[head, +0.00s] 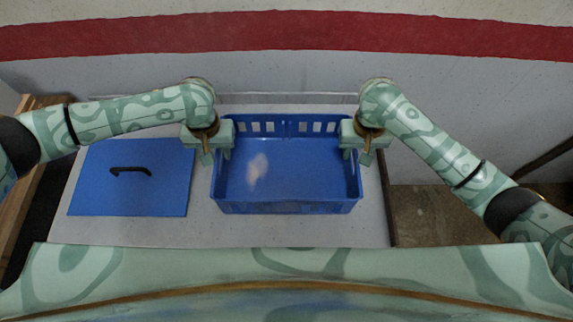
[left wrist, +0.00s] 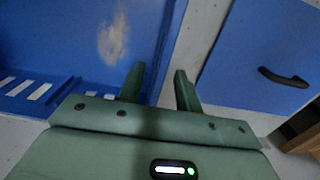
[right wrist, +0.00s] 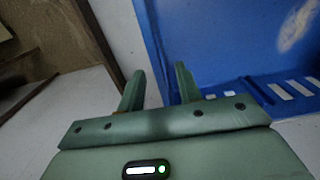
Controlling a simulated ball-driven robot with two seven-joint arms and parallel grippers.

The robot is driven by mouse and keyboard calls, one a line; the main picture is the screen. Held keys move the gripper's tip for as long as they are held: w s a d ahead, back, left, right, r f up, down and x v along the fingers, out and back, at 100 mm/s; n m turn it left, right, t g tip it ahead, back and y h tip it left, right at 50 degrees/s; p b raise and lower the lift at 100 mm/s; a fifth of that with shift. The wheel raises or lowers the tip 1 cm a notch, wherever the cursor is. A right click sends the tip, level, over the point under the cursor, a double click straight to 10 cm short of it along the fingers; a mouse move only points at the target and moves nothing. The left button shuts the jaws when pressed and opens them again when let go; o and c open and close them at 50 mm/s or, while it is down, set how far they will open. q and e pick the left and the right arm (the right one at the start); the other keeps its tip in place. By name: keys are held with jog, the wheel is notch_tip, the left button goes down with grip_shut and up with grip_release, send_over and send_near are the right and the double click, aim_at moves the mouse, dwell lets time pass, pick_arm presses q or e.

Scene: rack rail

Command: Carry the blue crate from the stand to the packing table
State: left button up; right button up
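The blue crate (head: 287,207) stands on the pale stand top (head: 290,232), open at the top, with slots along its far wall. A pale smudge shows on its floor. My left gripper (head: 217,156) is at the crate's left wall, its open fingers on either side of the rim; the left wrist view shows a gap between them (left wrist: 158,85). My right gripper (head: 356,156) is at the right wall in the same way, open, with fingers apart around the wall in the right wrist view (right wrist: 160,85). I cannot identify the packing table.
A flat blue panel (head: 150,195) with a black handle (head: 130,170) lies on the stand left of the crate. A brown surface (head: 430,215) lies beyond the stand's right edge. A wall with a red band (head: 290,32) is behind. A wooden edge (head: 22,205) shows at left.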

pick_arm(q)
jog(key=shift+s+f, duration=0.15)
jog(key=shift+f, duration=0.45)
pick_arm(e)
jog(key=shift+s+f, duration=0.15)
jog(key=shift+f, duration=0.45)
pick_arm(q)
jog(key=shift+f, duration=0.1)
pick_arm(e)
jog(key=shift+f, duration=0.1)
pick_arm(q)
jog(key=shift+c, duration=0.3)
pick_arm(e)
jog(key=shift+c, duration=0.3)
pick_arm(q)
grip_shut()
pick_arm(e)
grip_shut()
